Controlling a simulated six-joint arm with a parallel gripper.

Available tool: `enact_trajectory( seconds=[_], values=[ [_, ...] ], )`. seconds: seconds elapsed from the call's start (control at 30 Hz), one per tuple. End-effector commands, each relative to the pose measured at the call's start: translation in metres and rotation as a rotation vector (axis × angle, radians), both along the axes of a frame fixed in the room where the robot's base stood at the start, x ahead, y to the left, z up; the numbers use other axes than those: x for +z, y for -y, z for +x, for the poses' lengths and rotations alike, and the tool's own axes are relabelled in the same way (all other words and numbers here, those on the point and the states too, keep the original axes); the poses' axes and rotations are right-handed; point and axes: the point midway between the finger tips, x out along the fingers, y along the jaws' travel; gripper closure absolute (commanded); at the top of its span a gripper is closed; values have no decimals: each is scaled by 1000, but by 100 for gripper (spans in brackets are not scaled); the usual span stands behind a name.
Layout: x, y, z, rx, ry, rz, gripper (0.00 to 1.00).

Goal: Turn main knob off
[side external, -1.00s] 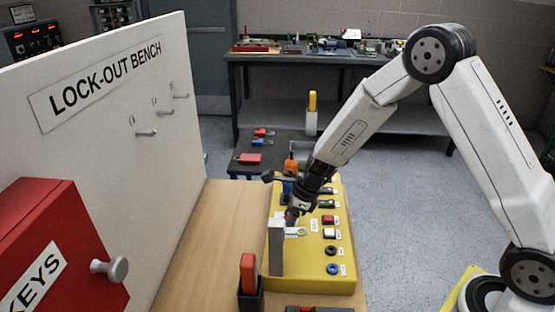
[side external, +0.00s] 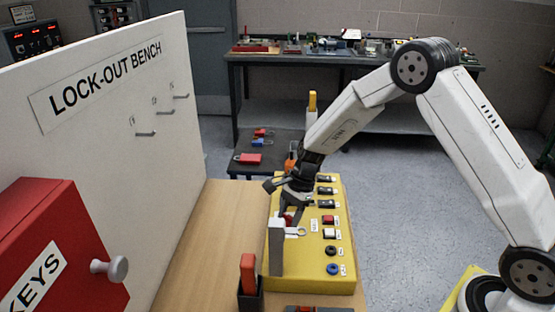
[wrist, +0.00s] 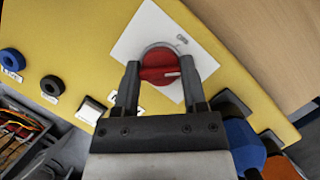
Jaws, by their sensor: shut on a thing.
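The red main knob (wrist: 155,62) sits in a round grey ring on a white plate (wrist: 135,42) of the yellow panel. Its white pointer line points to the right in the wrist view. In the side view my gripper (side external: 288,212) reaches down to the panel, and the knob is mostly hidden behind the fingers and a grey upright block (side external: 277,248).
The yellow panel (side external: 310,278) carries several buttons and sockets on its right side. A red-handled tool in a black holder (side external: 250,290) stands at the front. The white lock-out board (side external: 100,160) and red key box (side external: 60,250) are to the left. Bare wood (side external: 210,240) lies between.

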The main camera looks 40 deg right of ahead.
Motion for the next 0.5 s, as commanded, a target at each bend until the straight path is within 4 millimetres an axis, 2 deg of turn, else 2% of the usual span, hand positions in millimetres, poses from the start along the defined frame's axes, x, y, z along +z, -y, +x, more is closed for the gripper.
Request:
enact_trajectory(
  seconds=[0.5],
  values=[
    [0,0,2,489,1,-2,100]
  ],
)
